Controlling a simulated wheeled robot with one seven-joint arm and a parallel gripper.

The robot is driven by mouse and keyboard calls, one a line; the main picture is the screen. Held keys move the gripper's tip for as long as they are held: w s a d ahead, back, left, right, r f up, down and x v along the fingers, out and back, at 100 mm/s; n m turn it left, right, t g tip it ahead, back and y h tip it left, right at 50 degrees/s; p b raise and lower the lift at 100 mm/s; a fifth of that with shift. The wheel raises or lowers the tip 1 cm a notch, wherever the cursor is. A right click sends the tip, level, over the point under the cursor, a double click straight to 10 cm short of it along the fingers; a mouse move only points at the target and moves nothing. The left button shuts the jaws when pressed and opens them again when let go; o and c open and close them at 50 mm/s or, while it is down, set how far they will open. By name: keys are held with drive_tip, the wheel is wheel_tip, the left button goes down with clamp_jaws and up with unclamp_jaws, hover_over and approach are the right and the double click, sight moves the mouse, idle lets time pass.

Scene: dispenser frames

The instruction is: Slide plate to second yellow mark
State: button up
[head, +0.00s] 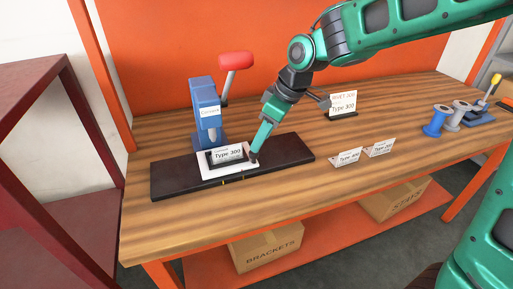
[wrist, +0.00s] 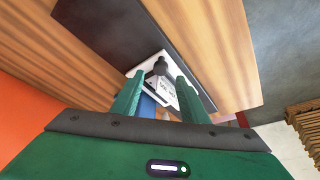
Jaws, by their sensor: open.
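The white plate (head: 207,172) lies on the long black base (head: 292,157) on the bench, with a "Type 300" label (head: 228,153) on it. A small yellow mark (head: 243,178) shows faintly on the base's front edge, near the plate; others are too small to make out surely. My gripper (head: 254,157) reaches down at the plate's right end. In the wrist view my gripper (wrist: 160,78) is open, its fingers on either side of a black knob (wrist: 160,65) at the plate. Whether the fingers touch the knob I cannot tell.
A blue press (head: 207,115) with a red-handled lever (head: 235,61) stands behind the plate. The bench front is clear.

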drive_tip(key=shift+x, duration=2.6)
drive_tip(key=shift+c, duration=0.5)
clamp_jaws()
